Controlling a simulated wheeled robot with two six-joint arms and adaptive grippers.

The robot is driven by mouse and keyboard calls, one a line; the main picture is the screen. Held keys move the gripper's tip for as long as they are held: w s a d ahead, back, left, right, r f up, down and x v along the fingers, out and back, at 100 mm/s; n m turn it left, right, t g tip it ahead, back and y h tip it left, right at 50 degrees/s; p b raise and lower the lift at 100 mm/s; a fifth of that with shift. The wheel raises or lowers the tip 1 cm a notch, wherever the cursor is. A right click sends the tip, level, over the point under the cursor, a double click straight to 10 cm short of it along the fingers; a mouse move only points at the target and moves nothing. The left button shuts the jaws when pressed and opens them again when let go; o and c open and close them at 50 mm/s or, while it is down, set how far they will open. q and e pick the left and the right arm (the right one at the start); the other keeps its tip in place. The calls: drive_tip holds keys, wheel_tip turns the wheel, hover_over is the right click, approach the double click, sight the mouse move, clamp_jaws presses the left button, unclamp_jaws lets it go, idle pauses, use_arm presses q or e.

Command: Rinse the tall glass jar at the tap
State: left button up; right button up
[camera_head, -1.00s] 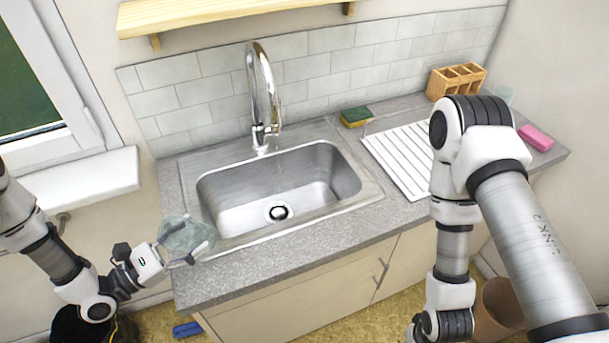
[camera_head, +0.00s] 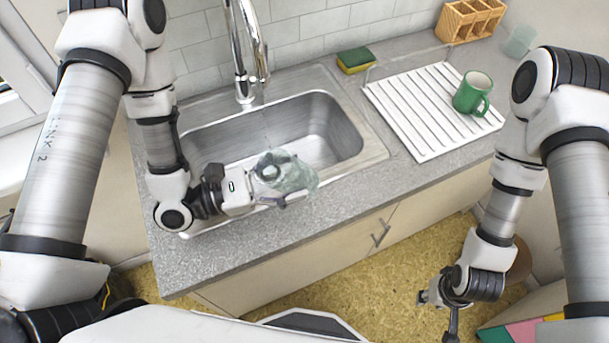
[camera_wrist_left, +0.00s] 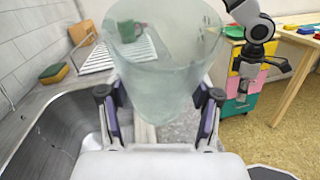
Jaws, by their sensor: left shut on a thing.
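The clear, greenish glass jar (camera_head: 292,172) is held at the front rim of the sink in the head view. In the left wrist view the jar (camera_wrist_left: 165,75) fills the middle, between the two fingers, with its wide end at the top. My left gripper (camera_head: 268,188) is shut on the jar. The chrome tap (camera_head: 246,55) stands behind the basin, farther back than the jar; I cannot make out water from it. The steel sink (camera_head: 335,125) is partly hidden by my left arm and the jar. My right gripper (camera_head: 438,308) is low in front of the counter, fingers apart and empty.
A ridged white drainboard (camera_head: 415,115) lies right of the sink, with a green mug (camera_head: 472,92) on it. A green and yellow sponge (camera_head: 355,61), a wooden holder (camera_head: 470,18) and a clear glass (camera_head: 519,41) stand at the back. The counter front (camera_head: 235,235) is clear.

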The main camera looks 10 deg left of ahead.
use_arm(q)
drive_tip(key=w+a+f, duration=0.1)
drive_tip(key=w+a, duration=0.1)
drive_tip(key=w, duration=0.3)
drive_tip(key=w+a+f+b, duration=0.1)
drive_tip(key=w+a, duration=0.2)
drive_tip(key=w, duration=0.3)
drive_tip(key=shift+w+f, duration=0.3)
idle(0.3)
drive_tip(key=shift+w+d, duration=0.25)
drive_tip(key=shift+d, duration=0.2)
drive_tip(key=shift+a+r, duration=0.1)
drive_tip(key=shift+a, duration=0.05)
drive_tip(key=shift+s+a, duration=0.3)
drive_tip(key=shift+a, duration=0.15)
